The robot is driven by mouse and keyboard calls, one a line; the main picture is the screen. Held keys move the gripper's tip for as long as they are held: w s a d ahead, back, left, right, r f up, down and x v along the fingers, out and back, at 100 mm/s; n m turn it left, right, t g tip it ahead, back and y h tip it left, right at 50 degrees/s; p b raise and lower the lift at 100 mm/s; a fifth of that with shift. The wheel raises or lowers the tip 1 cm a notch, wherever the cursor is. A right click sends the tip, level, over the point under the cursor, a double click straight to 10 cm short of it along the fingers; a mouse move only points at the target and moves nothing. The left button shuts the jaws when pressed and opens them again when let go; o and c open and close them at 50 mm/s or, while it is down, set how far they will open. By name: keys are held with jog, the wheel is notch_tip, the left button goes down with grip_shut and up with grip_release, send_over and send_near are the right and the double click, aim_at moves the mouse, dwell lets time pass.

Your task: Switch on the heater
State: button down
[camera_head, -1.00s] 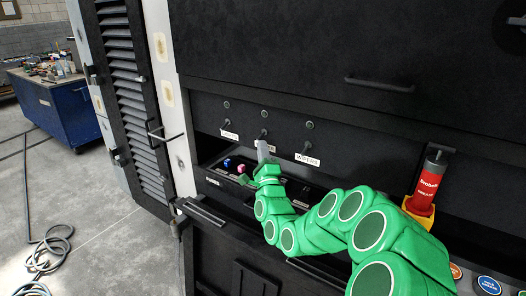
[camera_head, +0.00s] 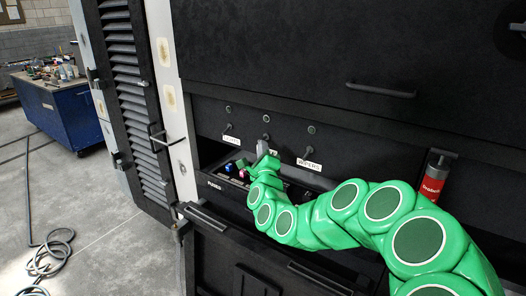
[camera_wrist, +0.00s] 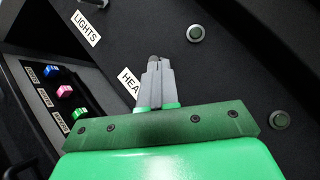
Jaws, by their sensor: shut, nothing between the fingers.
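The heater switch's label (camera_wrist: 130,82) shows only "HEA" in the wrist view; my fingers cover the rest. In the head view a small toggle (camera_head: 266,136) stands just above my gripper (camera_head: 262,148), in the middle of a row of toggles on the black panel. My gripper's grey fingers are shut and point at the panel by this label. In the wrist view the shut fingers (camera_wrist: 155,75) have a small dark tip-like shape just beyond them; I cannot tell whether it is the toggle or whether they touch. A round indicator (camera_wrist: 195,33) shows nearby.
The lights label (camera_head: 231,140) and wipers label (camera_head: 309,164) sit left and right, each with a toggle. Blue and pink buttons (camera_head: 243,173) are in the recess below. A red cylinder (camera_head: 432,187) stands at right. A long handle (camera_head: 381,90) juts out above.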

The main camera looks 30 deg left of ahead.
jog(key=shift+r+m+g+h, duration=0.4)
jog(key=shift+r+m+h, duration=0.2)
jog(key=shift+h, duration=0.1)
jog(key=shift+w+r+m+g+h, duration=0.1)
jog(key=shift+r+m+g+h, duration=0.25)
jog(key=shift+m+g+h, duration=0.5)
dwell(3.2)
jog(key=shift+d, duration=0.1)
jog(key=s+d+f, duration=0.4)
jog(key=s+d, duration=0.4)
jog(key=d, duration=0.1)
jog(key=shift+s, duration=0.3)
dwell(0.6)
dwell(0.5)
